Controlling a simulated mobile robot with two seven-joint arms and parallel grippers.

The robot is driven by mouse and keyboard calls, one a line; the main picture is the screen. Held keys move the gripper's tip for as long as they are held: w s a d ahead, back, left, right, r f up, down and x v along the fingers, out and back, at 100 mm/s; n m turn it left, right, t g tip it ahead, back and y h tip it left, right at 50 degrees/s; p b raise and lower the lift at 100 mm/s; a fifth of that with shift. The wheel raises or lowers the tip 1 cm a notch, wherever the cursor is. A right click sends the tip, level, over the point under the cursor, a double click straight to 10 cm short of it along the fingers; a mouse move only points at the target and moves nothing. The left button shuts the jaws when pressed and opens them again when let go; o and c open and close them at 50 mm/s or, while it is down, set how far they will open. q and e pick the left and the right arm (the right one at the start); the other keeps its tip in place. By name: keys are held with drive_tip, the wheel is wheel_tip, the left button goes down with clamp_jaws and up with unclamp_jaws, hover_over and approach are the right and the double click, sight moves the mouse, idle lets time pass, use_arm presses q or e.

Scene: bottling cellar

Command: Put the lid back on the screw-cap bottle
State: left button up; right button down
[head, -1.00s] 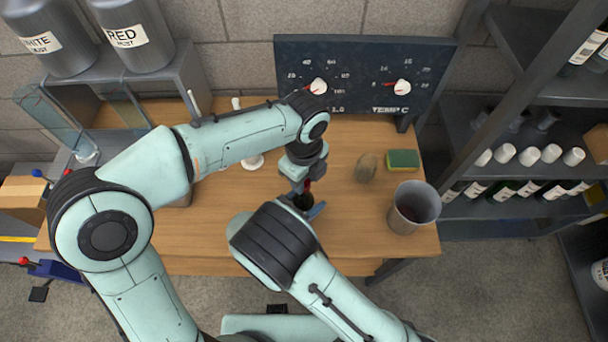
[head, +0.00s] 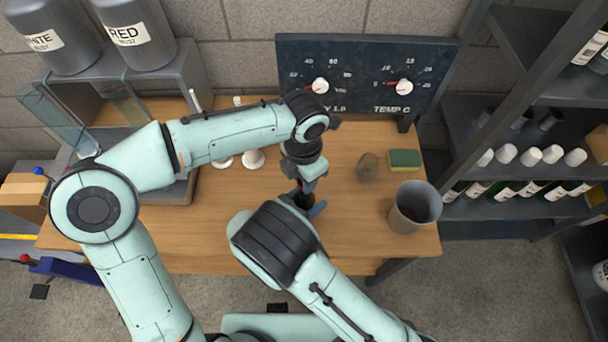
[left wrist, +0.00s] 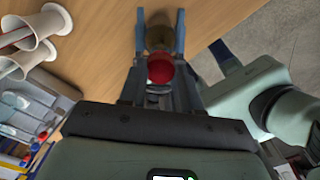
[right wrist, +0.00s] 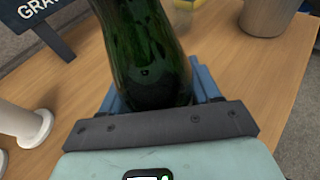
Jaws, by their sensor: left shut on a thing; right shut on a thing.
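The green glass bottle (right wrist: 148,50) fills the middle of the right wrist view, between the blue fingers of my right gripper (right wrist: 155,92). Its top is out of that frame. In the head view only a dark bit of the bottle (head: 303,201) shows, above the table and behind my right arm. My left gripper (head: 305,185) is directly above it there. In the left wrist view the red lid (left wrist: 160,69) sits between the left gripper's fingers, which are shut on it. Whether the lid touches the bottle's mouth is hidden.
A grey bucket (head: 415,207), a yellow-green sponge (head: 404,159) and a brown lump (head: 367,166) are on the table's right side. White stands (head: 253,160) are left of the grippers. A dial board (head: 365,75) stands behind.

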use_arm(q)
drive_tip(key=o, duration=1)
drive_tip(key=shift+r, duration=2.25)
drive_tip(key=shift+c, duration=0.4)
